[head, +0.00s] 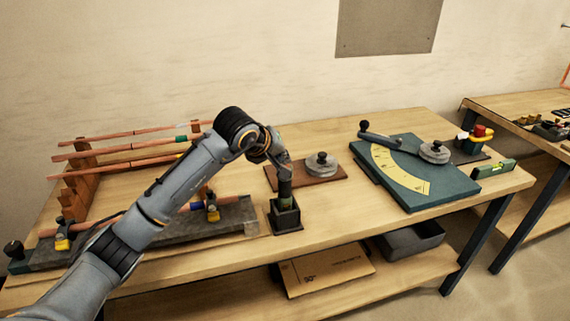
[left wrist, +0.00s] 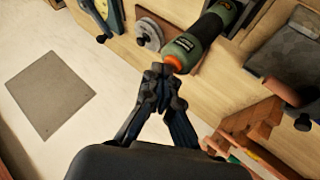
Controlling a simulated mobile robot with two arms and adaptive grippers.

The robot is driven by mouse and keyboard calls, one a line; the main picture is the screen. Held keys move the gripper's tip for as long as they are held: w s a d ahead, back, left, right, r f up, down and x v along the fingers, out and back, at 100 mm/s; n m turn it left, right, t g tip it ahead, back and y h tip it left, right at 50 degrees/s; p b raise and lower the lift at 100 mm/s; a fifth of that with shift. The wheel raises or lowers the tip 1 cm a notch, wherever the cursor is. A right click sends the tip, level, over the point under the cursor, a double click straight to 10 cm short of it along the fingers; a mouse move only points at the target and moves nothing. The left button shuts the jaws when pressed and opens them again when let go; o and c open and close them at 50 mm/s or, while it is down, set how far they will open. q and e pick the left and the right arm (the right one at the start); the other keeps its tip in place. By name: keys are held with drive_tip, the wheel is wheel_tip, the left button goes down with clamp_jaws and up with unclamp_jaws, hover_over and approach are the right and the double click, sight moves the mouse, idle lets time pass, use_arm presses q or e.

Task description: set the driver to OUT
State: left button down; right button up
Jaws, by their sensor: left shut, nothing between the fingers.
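The driver (left wrist: 200,42), dark green with an orange ring and a small label, lies just beyond my fingertips in the left wrist view. In the head view the left gripper (head: 283,165) is above the holder. The driver's setting cannot be read. My right gripper is not in view.
Copper pipes on a wooden rack (head: 78,185) and a grey slab with clamps (head: 130,235) stand at left. A brown board with a grey knobbed disc (head: 320,163) lies behind the holder. A teal plate with a yellow scale (head: 445,185) lies at right. The bench front right of the holder is clear.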

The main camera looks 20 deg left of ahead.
use_arm(q)
drive_tip(key=shift+r, duration=0.45)
drive_tip(key=shift+r+p, duration=1.45)
drive_tip(key=shift+r, duration=1.55)
